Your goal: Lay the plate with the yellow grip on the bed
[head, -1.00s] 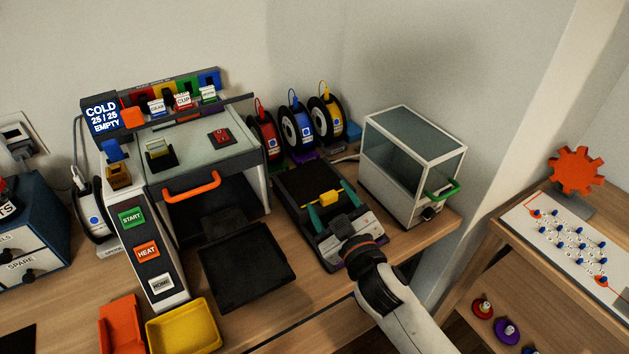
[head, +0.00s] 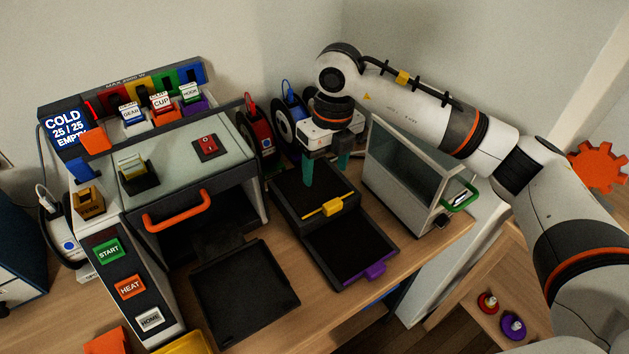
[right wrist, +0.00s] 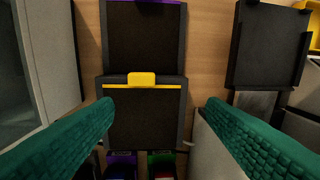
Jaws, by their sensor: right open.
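The plate with the yellow grip (head: 298,190) is black and lies flat in the rear part of a dark holder. Its yellow grip (head: 330,206) is on the front edge. In the right wrist view the plate (right wrist: 150,120) lies below and between the two green fingers. My right gripper (head: 325,176) is open and empty above the plate's rear half; I cannot tell how high. The bed (head: 250,295) is a bare black platform in front of the printer, left of the holder. It also shows in the right wrist view (right wrist: 270,45). My left gripper is not in view.
A black plate with a purple grip (head: 350,245) lies just in front. A glass box with a green handle (head: 400,180) stands to the right. Filament spools (head: 262,135) stand behind. The printer (head: 190,165) with its orange handle is at left. Bare wood separates bed and holder.

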